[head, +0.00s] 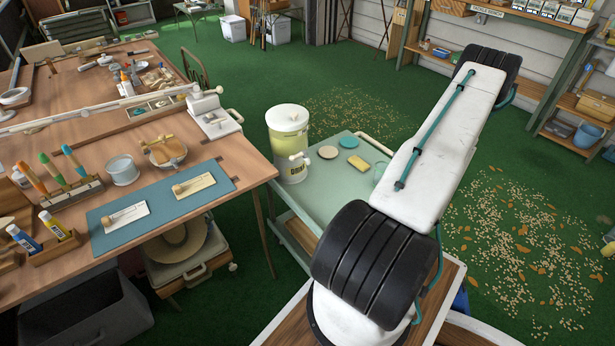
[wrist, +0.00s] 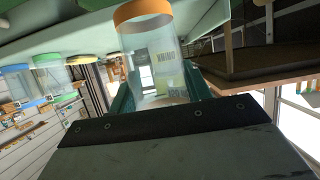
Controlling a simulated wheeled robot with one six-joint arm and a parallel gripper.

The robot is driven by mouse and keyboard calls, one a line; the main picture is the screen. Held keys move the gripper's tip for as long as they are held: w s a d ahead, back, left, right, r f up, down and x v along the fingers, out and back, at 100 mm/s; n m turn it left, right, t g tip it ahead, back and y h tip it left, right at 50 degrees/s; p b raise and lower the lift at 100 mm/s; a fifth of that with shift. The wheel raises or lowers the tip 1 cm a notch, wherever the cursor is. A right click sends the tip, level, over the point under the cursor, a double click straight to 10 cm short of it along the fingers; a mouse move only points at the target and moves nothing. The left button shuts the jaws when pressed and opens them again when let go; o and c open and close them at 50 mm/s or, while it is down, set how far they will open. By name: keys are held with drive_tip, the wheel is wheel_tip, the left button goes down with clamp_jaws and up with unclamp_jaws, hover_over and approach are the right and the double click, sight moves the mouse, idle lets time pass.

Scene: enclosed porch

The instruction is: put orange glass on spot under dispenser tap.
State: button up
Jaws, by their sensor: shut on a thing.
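The orange glass (wrist: 146,38) is clear with an orange band at its top in the wrist picture. It sits between the teal fingers of my gripper (wrist: 157,94), which is shut on it. In the head view my white arm hides the gripper and this glass. The dispenser (head: 288,136), a pale yellow cylinder with a white lid, stands on the left end of a green cart top (head: 318,196). Its tap (head: 298,157) sticks out on the side toward the cart's middle. I cannot make out a marked spot below the tap.
The cart also holds a beige disc (head: 328,152), a dark disc (head: 348,142), a yellow block (head: 360,163) and a partly hidden greenish glass (head: 379,172). Glasses with blue (wrist: 46,59) and green (wrist: 17,70) bands show in the wrist view. A cluttered workbench (head: 225,150) stands left.

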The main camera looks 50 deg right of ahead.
approach(300, 171)
drive_tip(key=shift+x, duration=1.15)
drive_tip(key=x, duration=0.3)
drive_tip(key=shift+w+r, duration=0.25)
drive_tip(key=shift+w, duration=0.15)
drive_tip(key=shift+d+f, duration=0.1)
drive_tip(key=shift+f, duration=0.35)
drive_tip(key=o, duration=1)
drive_tip(key=shift+f, duration=0.1)
